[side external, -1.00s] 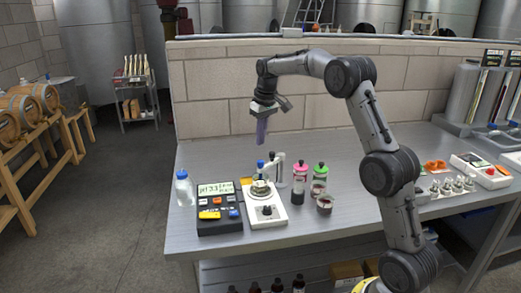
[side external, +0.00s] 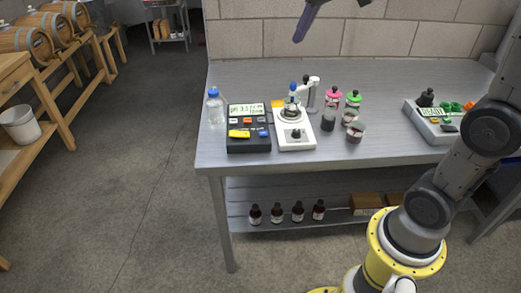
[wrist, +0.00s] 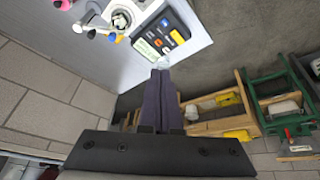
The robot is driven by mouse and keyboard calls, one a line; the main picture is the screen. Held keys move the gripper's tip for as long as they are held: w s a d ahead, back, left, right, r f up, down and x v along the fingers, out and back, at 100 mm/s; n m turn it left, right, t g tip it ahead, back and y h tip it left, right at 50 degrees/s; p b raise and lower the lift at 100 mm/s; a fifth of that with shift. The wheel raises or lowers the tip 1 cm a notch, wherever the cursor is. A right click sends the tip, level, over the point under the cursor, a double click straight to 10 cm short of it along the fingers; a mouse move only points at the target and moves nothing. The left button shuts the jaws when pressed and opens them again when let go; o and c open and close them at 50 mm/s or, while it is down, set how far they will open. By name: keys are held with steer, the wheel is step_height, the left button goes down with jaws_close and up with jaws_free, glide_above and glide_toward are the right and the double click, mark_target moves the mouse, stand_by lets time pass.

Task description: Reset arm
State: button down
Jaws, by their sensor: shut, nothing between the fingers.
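My gripper (side external: 298,38) has purple fingers and shows at the top edge of the side view, high above the bench in front of the block wall. Its fingers are together and empty. The wrist view also shows the shut fingers (wrist: 160,74), pointing past the bench edge with nothing between them. Most of my upper arm and wrist is out of the side view.
The bench (side external: 240,85) holds a black meter (side external: 248,140), a white stirrer (side external: 296,138), a blue-capped bottle (side external: 215,110), pink- and green-capped bottles (side external: 328,119) (side external: 351,112) and a READY device (side external: 432,122). Free space surrounds my gripper. The block wall (side external: 390,38) stands behind.

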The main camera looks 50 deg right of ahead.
steer(key=s+a+f+n+t, duration=0.1)
steer(key=s+a+f, duration=0.15)
steer(key=s, duration=0.45)
steer(key=s+a+f, duration=0.1)
steer(key=s+a, duration=0.3)
steer(key=s, duration=0.3)
steer(key=s+f, duration=0.6)
steer(key=f, duration=0.2)
steer(key=shift+s+a+f+m+y, duration=0.3)
steer(key=shift+s+f+y, duration=0.1)
